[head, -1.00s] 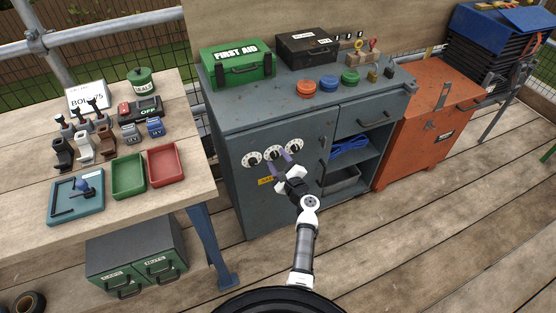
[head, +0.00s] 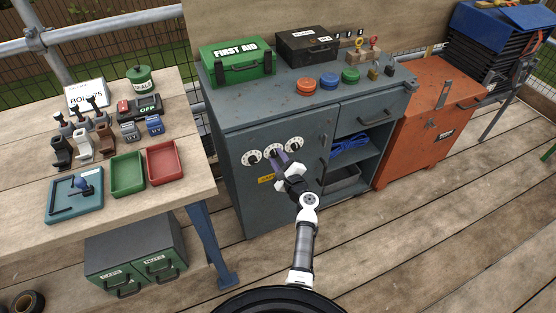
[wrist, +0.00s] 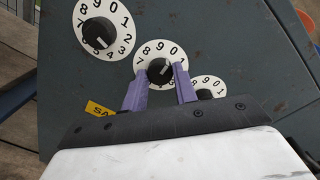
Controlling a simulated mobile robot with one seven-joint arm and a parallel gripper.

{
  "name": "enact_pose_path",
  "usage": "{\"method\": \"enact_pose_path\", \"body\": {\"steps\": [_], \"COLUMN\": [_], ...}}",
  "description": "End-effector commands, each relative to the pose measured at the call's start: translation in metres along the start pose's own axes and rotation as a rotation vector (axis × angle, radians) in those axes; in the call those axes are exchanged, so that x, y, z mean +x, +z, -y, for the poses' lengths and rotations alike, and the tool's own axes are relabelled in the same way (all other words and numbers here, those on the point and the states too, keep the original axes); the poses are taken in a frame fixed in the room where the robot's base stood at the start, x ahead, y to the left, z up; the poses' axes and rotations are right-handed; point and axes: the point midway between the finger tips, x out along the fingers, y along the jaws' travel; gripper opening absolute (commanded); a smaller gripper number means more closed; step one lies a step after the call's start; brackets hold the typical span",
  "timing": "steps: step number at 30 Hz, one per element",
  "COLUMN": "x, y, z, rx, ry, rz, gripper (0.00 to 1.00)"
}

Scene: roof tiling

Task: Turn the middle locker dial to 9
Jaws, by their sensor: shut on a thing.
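Three white-faced dials with black knobs sit on the grey locker's door (head: 240,195). The middle dial (wrist: 148,49) is between the left dial (wrist: 82,12) and the right dial (wrist: 219,82). My gripper (wrist: 160,80) has its two purple fingers on either side of the middle dial's black knob (wrist: 160,70) and is shut on it. Digits around 8, 9, 0 and 1 show along the upper rim of this dial; its lower part is hidden by the fingers and knob. A pale mark shows on the knob; the digit it points at is too small to tell. In the head view my gripper (head: 279,158) covers part of the middle dial.
A yellow label (head: 266,179) is below the dials. A green first aid box (head: 237,66), a black box (head: 307,48) and several coloured round knobs stand on the locker top. Open shelves (head: 350,165) are to the right of the door; a workbench (head: 120,205) stands left.

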Motion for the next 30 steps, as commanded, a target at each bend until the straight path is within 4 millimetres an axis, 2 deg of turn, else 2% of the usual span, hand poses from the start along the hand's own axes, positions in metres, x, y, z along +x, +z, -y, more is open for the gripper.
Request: {"method": "enact_pose_path", "body": {"steps": [18, 30], "x": [0.0001, 0.0], "y": [-0.0019, 0.0], "z": [-0.0036, -0.0012], "rx": [-0.427, -0.561], "ry": [0.015, 0.02], "rz": [-0.013, -0.018], "gripper": [0.06, 0.06]}}
